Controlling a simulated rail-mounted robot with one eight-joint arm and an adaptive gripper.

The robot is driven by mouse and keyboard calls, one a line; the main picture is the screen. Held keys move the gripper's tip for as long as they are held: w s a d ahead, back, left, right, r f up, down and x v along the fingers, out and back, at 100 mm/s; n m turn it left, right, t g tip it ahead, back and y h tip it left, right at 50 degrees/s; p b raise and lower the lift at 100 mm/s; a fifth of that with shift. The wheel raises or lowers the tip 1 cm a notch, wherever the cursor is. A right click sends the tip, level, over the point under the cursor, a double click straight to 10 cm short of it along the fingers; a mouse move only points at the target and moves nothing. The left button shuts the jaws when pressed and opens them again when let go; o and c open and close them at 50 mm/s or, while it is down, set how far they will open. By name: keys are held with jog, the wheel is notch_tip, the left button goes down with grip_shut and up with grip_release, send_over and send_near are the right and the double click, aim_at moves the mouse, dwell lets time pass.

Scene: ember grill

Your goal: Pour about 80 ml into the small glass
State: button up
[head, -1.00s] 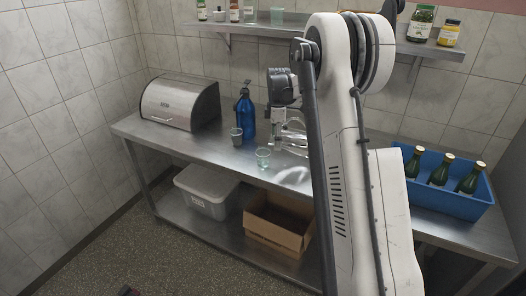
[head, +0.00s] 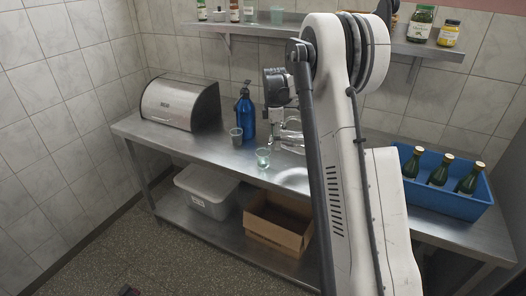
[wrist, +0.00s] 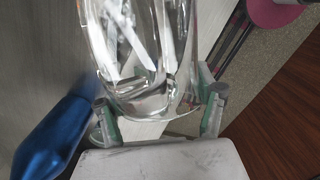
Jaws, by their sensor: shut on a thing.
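My gripper (wrist: 160,108) is shut on a clear glass vessel (wrist: 138,65), with one finger pad on each side of it. The vessel's shape is only partly visible, and I cannot tell how much liquid it holds. In the head view the vessel (head: 290,139) shows beside my arm, partly hidden by it, above the steel counter. The small clear glass (head: 262,158) stands upright near the counter's front edge, left of the vessel. I cannot tell its fill level, and no falling stream is clear.
The blue bottle also shows in the wrist view (wrist: 50,140). A bread box (head: 180,103) is at left, a blue crate (head: 455,203) of bottles at right. A shelf (head: 245,29) runs above.

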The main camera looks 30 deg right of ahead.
dwell(0.7)
jog(key=shift+s+d+f+t+y+b, duration=0.15)
jog(key=shift+d+f+t+y+b, duration=0.2)
jog(key=shift+y+b, duration=0.45)
jog(key=shift+f+t+y+b, duration=0.15)
jog(key=shift+t+y+b, duration=0.2)
jog(key=shift+y+b, duration=0.25)
jog(key=shift+r+y, duration=0.6)
jog(key=shift+r, duration=0.1)
jog(key=shift+r+t, duration=0.1)
jog(key=shift+t, duration=0.2)
